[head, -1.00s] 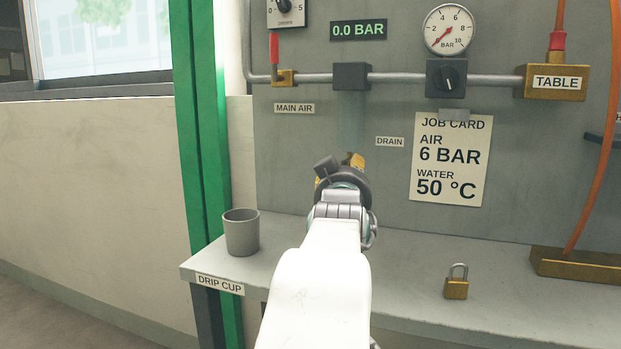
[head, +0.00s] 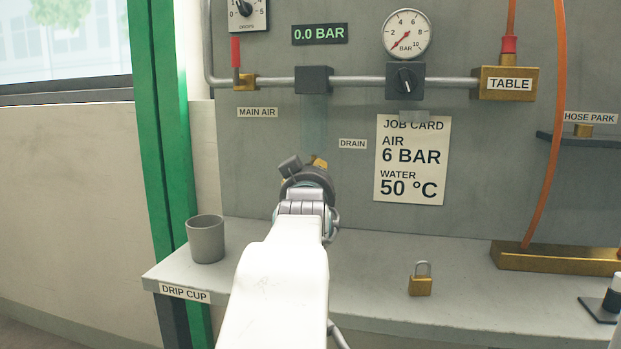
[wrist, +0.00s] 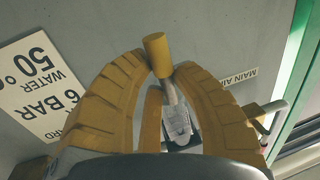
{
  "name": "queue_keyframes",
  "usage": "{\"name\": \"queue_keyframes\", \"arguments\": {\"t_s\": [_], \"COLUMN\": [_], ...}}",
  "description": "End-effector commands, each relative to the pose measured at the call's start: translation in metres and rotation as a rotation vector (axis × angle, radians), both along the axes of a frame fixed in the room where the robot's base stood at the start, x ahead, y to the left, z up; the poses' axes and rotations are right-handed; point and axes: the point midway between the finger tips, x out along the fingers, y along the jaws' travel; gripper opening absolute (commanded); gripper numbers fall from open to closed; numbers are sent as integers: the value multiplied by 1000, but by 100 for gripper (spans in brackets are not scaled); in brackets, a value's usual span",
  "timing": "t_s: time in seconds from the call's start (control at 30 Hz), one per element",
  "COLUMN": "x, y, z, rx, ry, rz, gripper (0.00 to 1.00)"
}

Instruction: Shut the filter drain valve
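The filter drain valve shows in the wrist view as a brass knob (wrist: 157,55) on a pale stem below a clear bowl (wrist: 179,125). My gripper (wrist: 160,68) has its two yellow fingers on either side of the knob's base, tips drawn close to it. Whether they press on it I cannot tell. In the head view my gripper (head: 318,162) is in front of the panel, left of the DRAIN label (head: 352,143).
A grey drip cup (head: 206,240) stands on the shelf's left end. A brass padlock (head: 420,281) stands on the shelf to the right. The job card (head: 412,160) hangs right of my gripper. The display reads 0.0 BAR (head: 319,33). A green post (head: 160,120) is at left.

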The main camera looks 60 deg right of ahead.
Motion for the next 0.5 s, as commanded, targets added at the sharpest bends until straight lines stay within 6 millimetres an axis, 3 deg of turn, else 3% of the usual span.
{"name": "queue_keyframes", "arguments": {"t_s": [0.17,0.5], "x": [1,1], "y": [0,0], "z": [-1,-2], "rx": [4,-2], "ry": [2,26], "rz": [2,2], "gripper": [0,0]}}
